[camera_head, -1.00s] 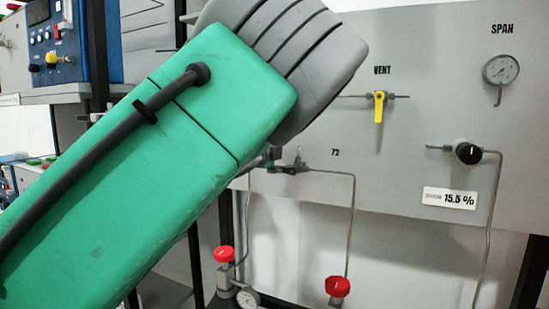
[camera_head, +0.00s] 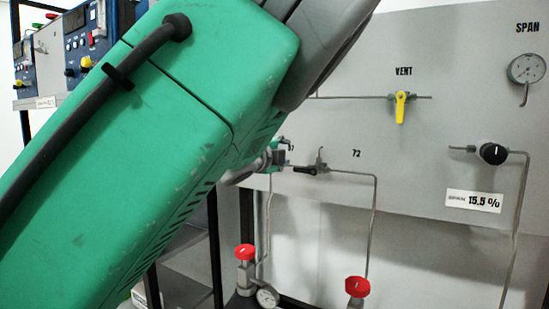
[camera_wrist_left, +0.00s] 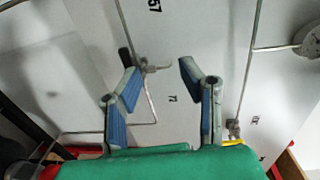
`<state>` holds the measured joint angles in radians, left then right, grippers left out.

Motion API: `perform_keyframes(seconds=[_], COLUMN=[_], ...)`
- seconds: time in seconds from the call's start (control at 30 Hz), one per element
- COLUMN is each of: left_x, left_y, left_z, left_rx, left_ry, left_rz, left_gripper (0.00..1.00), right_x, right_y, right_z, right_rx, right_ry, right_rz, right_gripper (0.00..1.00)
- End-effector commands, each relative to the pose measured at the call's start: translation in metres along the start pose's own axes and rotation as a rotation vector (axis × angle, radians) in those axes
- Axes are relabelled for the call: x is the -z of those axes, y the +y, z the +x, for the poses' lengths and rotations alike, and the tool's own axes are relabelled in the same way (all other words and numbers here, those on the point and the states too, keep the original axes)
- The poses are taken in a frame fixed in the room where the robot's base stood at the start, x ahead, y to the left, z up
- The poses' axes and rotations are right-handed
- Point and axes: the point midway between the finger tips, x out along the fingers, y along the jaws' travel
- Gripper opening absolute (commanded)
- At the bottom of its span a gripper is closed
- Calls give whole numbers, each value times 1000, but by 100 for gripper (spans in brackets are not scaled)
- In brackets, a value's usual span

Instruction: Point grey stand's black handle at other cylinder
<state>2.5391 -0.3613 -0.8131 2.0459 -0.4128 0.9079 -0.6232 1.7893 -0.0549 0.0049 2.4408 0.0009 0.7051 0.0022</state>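The grey panel stand (camera_head: 440,60) carries a small valve with a black handle (camera_head: 305,170), by the label 72. In the head view the handle lies about level, pointing left from its valve body. My left gripper (camera_head: 272,158) is partly hidden behind my green arm, just left of this valve. In the left wrist view my left gripper (camera_wrist_left: 160,75) is open, its two blue-padded fingers apart. A black handle (camera_wrist_left: 125,57) and its valve show there near the left fingertip; contact cannot be told. Two red-topped cylinder valves (camera_head: 245,252) (camera_head: 357,286) stand below; pipes run down towards them. My right gripper is out of view.
A yellow vent handle (camera_head: 401,107), a black knob (camera_head: 493,153) and a span gauge (camera_head: 526,69) stick out of the panel at right. Thin pipes (camera_head: 373,225) run down its front. Blue instruments (camera_head: 85,35) stand at the upper left.

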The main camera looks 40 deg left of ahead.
Motion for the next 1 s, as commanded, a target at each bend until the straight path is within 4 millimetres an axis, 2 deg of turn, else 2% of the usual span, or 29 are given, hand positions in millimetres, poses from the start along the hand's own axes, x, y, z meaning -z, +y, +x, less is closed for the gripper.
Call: perform_keyframes(seconds=[0.03,1.0], left_x=[29,24], left_y=[-12,-6], left_z=[-6,-72], left_rx=[19,18], left_ry=[39,39], left_rz=[40,40], left_gripper=[34,34], right_x=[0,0], right_y=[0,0], right_z=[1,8], right_rx=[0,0], right_ry=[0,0], right_rz=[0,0], right_gripper=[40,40])
